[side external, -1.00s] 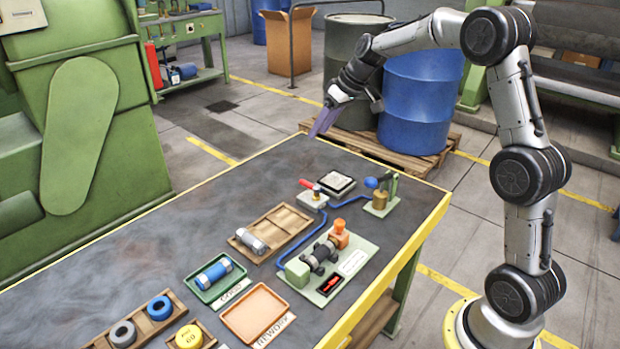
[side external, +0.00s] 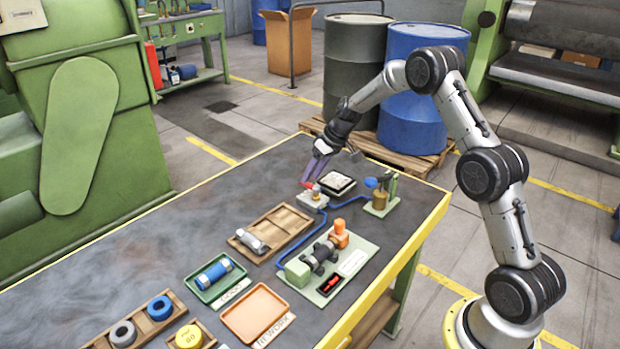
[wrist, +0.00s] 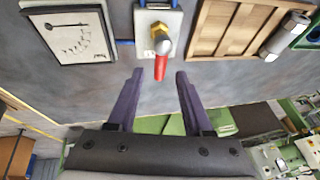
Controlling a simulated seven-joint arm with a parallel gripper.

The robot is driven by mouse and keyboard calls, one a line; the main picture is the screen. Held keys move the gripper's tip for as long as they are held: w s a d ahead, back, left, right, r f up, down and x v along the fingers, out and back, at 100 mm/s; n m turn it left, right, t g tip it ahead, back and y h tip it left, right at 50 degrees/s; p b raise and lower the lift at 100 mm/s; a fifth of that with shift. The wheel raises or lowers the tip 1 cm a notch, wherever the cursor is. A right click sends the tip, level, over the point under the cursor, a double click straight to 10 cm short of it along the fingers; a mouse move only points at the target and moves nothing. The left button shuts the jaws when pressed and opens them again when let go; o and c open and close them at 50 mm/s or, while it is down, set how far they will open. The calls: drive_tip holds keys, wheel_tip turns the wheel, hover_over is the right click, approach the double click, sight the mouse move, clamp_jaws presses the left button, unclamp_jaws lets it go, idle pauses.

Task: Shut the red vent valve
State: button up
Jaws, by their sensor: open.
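The red vent valve shows as a red lever (side external: 307,184) on a small pale block (side external: 311,201) at the table's far side. In the wrist view its red handle (wrist: 160,70) points toward my gripper, with a brass fitting (wrist: 160,46) at its base on the pale plate. My gripper (side external: 313,176) is at the lever, its purple fingers angled down. In the wrist view my gripper (wrist: 160,76) is open, one fingertip on each side of the handle's end, with a gap on both sides. I cannot tell whether the fingers reach the handle's height.
A blue hose (side external: 301,240) runs to a fixture plate (side external: 350,270). A wooden tray (side external: 276,233) with a metal cylinder lies nearer. The table left of the valve is clear.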

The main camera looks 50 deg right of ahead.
drive_tip(key=shift+x, duration=1)
clamp_jaws()
